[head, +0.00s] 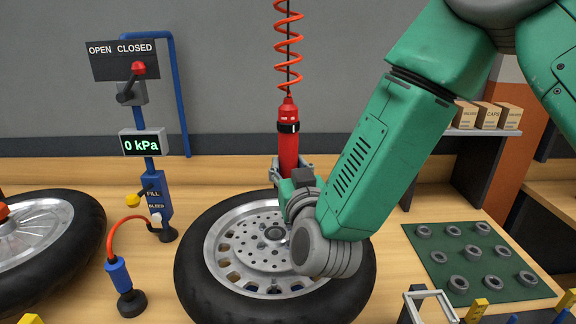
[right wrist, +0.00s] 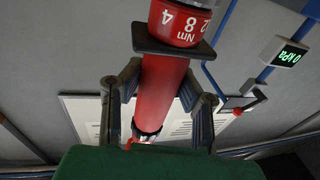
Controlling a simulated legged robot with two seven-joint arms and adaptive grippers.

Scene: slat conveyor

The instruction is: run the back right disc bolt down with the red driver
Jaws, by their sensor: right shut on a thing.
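The red driver (head: 288,142) hangs upright from a coiled orange cord over the back of the wheel. My right gripper (head: 290,170) is shut on it low on its body. In the right wrist view the red driver (right wrist: 163,92) runs between the two fingers of my right gripper (right wrist: 160,100), with a numbered red collar at the top of the picture. The wheel (head: 232,247) lies flat, its silver hub plate full of holes. My right wrist covers the hub's right side. The back right disc bolt and the driver's tip are hidden. My left gripper is not in view.
A second wheel (head: 45,232) lies at the left. A blue valve post (head: 152,185) with a gauge reading 0 kPa stands behind, and a blue hose fitting (head: 121,275) stands between the wheels. A green mat (head: 477,286) with several grey rings lies at the right.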

